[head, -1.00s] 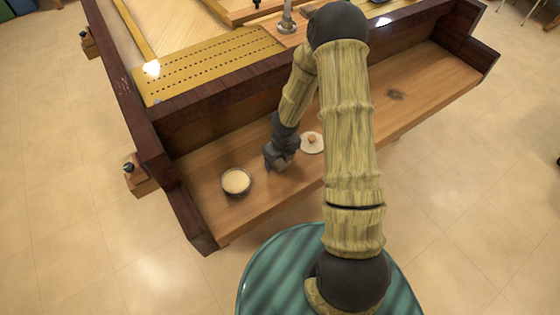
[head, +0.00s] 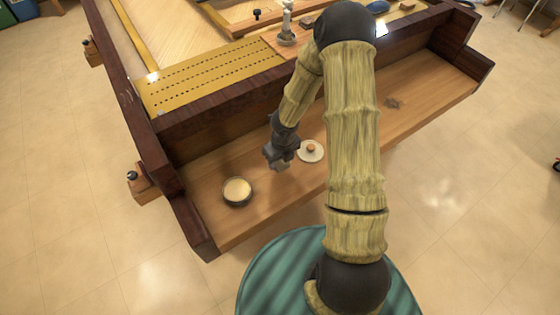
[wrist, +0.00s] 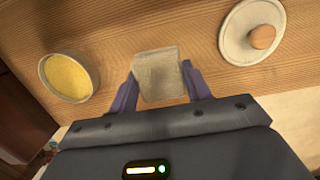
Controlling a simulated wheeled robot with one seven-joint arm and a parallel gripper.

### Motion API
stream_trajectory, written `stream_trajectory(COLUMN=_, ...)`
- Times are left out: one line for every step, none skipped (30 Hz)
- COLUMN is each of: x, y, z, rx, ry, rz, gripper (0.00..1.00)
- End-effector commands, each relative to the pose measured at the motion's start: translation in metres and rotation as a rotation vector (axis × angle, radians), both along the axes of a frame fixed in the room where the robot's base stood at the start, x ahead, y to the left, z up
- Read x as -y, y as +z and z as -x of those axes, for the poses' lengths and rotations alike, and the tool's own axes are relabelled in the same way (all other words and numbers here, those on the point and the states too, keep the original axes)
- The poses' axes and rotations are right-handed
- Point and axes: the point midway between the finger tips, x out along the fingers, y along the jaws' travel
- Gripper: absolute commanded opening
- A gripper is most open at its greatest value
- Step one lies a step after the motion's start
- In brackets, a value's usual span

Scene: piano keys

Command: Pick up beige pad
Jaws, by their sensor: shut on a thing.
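The beige pad (wrist: 159,77) is a small block in the wrist view, between the two purple fingers of my gripper (wrist: 160,86). The fingers are shut on its left and right sides. In the head view my gripper (head: 281,160) hangs over the wooden shelf, between a bowl and a white lid. The pad is too small and hidden to make out clearly there. From these views I cannot tell exactly how far the pad is above the shelf.
A round bowl with yellowish contents (head: 237,191) stands to the left on the shelf (head: 215,222); it also shows in the wrist view (wrist: 70,76). A white lid with a wooden knob (head: 311,152) lies to the right. A dark wooden wall (head: 225,117) rises behind.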

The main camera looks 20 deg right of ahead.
Motion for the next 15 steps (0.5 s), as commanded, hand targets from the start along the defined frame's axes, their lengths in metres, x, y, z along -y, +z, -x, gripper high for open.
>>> stream_trajectory(x=0.0, y=0.017, z=0.0, rx=0.001, ry=-0.003, rz=-0.002, gripper=0.27)
stream_trajectory(x=0.001, y=0.023, z=0.0, rx=0.001, ry=-0.003, rz=-0.001, gripper=0.27)
stream_trajectory(x=0.001, y=0.03, z=0.0, rx=0.0, ry=-0.003, rz=0.0, gripper=0.27)
stream_trajectory(x=0.0, y=0.035, z=0.0, rx=0.001, ry=-0.002, rz=-0.001, gripper=0.27)
stream_trajectory(x=0.0, y=0.039, z=0.0, rx=0.0, ry=-0.004, rz=-0.002, gripper=0.27)
stream_trajectory(x=0.001, y=0.044, z=0.0, rx=0.001, ry=-0.002, rz=-0.001, gripper=0.27)
stream_trajectory(x=0.0, y=0.047, z=0.0, rx=0.0, ry=-0.002, rz=0.0, gripper=0.27)
stream_trajectory(x=0.0, y=0.049, z=0.0, rx=0.0, ry=-0.002, rz=0.0, gripper=0.27)
stream_trajectory(x=0.0, y=0.051, z=0.0, rx=0.0, ry=-0.001, rz=-0.001, gripper=0.27)
stream_trajectory(x=0.0, y=0.052, z=0.0, rx=0.0, ry=0.0, rz=-0.001, gripper=0.27)
stream_trajectory(x=0.0, y=0.053, z=0.0, rx=-0.001, ry=0.0, rz=-0.001, gripper=0.27)
stream_trajectory(x=0.0, y=0.053, z=0.0, rx=-0.001, ry=0.0, rz=-0.001, gripper=0.27)
stream_trajectory(x=0.0, y=0.053, z=0.0, rx=-0.001, ry=0.0, rz=-0.001, gripper=0.27)
stream_trajectory(x=0.0, y=0.052, z=0.0, rx=-0.001, ry=0.0, rz=-0.001, gripper=0.27)
stream_trajectory(x=0.0, y=0.052, z=0.0, rx=-0.001, ry=0.0, rz=-0.001, gripper=0.27)
